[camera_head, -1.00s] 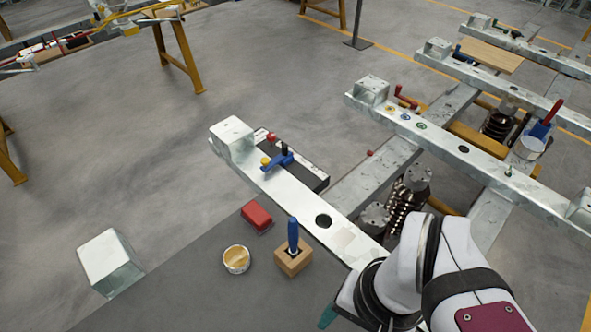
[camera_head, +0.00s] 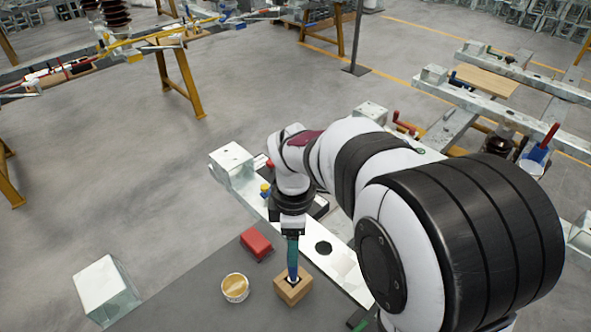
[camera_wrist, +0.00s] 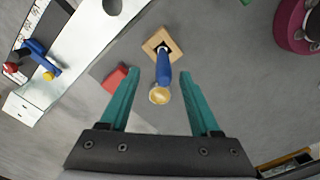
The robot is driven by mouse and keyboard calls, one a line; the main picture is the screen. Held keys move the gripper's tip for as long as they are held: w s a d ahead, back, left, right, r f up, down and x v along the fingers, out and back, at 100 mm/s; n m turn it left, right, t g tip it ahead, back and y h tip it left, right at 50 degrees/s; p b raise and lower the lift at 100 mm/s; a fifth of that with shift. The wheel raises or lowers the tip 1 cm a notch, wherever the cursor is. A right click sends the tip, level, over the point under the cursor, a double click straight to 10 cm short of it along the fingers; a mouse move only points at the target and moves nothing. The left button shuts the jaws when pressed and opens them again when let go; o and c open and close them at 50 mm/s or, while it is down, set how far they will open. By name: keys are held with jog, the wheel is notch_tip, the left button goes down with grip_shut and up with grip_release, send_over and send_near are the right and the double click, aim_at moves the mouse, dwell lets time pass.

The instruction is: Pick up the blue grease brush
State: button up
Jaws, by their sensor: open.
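The blue grease brush stands upright in a wooden block (camera_head: 292,291) on the dark grey surface. In the wrist view the blue handle (camera_wrist: 163,70) rises from the block (camera_wrist: 154,44) toward the camera. My gripper (camera_head: 292,250) points down just above the block, at the brush. In the wrist view its two teal fingers (camera_wrist: 157,84) are apart, one on each side of the handle, with visible gaps. In the head view the fingers hide most of the handle.
An open tin of yellowish grease (camera_head: 235,288) stands left of the block. A red box (camera_head: 256,243) lies behind it. A pale metal beam (camera_head: 335,265) runs past on the right, with a blue tool (camera_wrist: 40,58) on it.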

aim_at(293, 271)
jog(key=f, duration=0.8)
jog(key=shift+s+f, duration=0.15)
jog(key=shift+s, duration=0.15)
grip_shut()
